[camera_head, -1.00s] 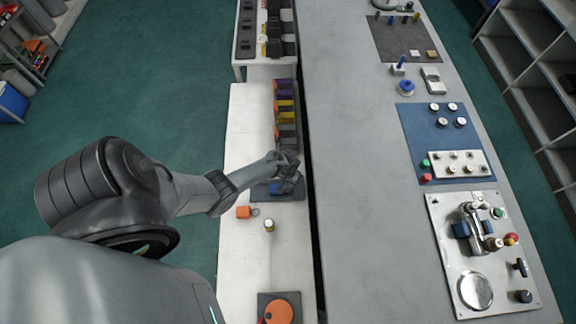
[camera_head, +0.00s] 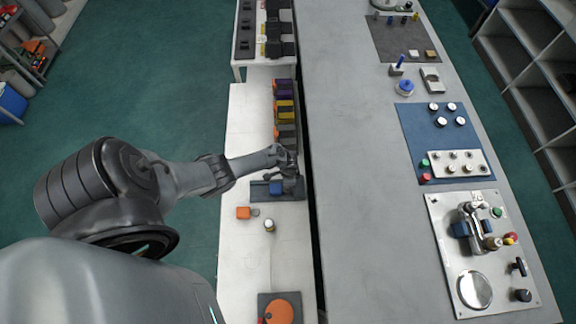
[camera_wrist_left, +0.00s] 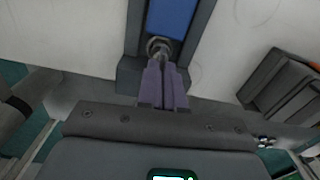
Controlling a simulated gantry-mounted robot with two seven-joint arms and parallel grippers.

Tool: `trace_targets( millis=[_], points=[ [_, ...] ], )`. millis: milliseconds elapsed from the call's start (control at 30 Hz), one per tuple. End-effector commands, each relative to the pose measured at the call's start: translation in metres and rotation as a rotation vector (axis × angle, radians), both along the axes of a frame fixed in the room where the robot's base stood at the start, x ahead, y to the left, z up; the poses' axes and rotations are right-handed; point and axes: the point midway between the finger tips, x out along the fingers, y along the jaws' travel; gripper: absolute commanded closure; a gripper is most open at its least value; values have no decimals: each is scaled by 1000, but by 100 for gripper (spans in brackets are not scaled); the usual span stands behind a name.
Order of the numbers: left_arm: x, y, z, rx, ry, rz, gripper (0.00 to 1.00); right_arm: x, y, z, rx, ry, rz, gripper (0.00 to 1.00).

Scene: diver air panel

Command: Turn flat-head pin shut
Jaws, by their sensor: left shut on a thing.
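A blue block (camera_head: 276,188) sits in a dark grey holder (camera_head: 259,190) on the white bench, and it shows at the top of the left wrist view (camera_wrist_left: 172,14). At its near end is a small round metal pin head (camera_wrist_left: 158,46). My left gripper (camera_head: 288,172) is over the right end of the holder. In the left wrist view its purple fingers (camera_wrist_left: 163,80) are together, shut on the pin. The fingers hide the pin's lower part. My right gripper is not in view.
An orange disc (camera_head: 279,312) lies at the front. The grey counter's middle (camera_head: 355,180) is clear.

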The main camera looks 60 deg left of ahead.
Motion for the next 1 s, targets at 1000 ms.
trace_targets(
  millis=[1000],
  points=[
    [0, -4, 0, -3, -5, -973, 100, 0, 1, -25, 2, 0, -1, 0]
  ],
)
